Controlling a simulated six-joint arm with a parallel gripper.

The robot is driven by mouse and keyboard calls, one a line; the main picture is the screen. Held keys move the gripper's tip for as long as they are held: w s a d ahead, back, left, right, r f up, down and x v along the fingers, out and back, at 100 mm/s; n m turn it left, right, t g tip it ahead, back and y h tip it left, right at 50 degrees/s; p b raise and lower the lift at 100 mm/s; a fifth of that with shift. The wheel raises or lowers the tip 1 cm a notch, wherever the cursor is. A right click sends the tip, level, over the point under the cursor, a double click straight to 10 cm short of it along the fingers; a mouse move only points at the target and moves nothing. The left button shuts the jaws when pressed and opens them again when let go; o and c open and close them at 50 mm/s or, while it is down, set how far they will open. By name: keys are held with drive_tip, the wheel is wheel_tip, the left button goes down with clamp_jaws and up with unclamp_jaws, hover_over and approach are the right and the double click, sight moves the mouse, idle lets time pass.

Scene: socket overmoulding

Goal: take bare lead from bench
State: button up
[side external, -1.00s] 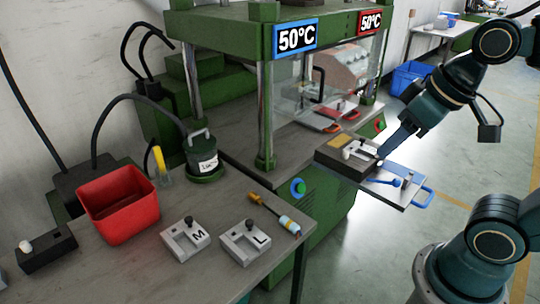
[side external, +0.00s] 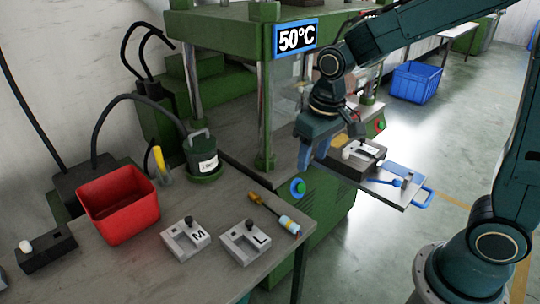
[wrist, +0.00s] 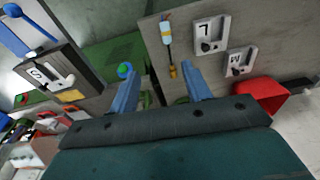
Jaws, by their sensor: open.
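On the bench (side external: 140,262) lies a short dark piece with a brass-coloured end and a pale blue and white end with an orange band; it looks like the bare lead (side external: 288,225). It also shows in the wrist view (wrist: 167,32), beyond my fingertips and near the block marked L. My gripper (side external: 304,165) is in front of the green press, above and beyond the lead and apart from it. In the wrist view its two blue fingers (wrist: 157,78) are spread with nothing between them.
Grey blocks marked M (side external: 186,240) and L (side external: 245,244) sit beside the lead. A red bin (side external: 120,205) and a dark green pot (side external: 203,160) stand further left. The green press (side external: 265,110) and its blue-handled tray (side external: 405,190) are near my gripper.

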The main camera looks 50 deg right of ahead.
drive_tip(key=g, duration=0.2)
hover_over(288, 220)
wheel_tip(288, 220, down, 8)
drive_tip(key=shift+f, duration=0.1)
drive_tip(key=shift+f, duration=0.1)
drive_tip(key=shift+f, duration=4.15)
drive_tip(key=shift+f, duration=0.1)
drive_tip(key=shift+f, duration=2.5)
drive_tip(key=shift+c, duration=0.2)
clamp_jaws()
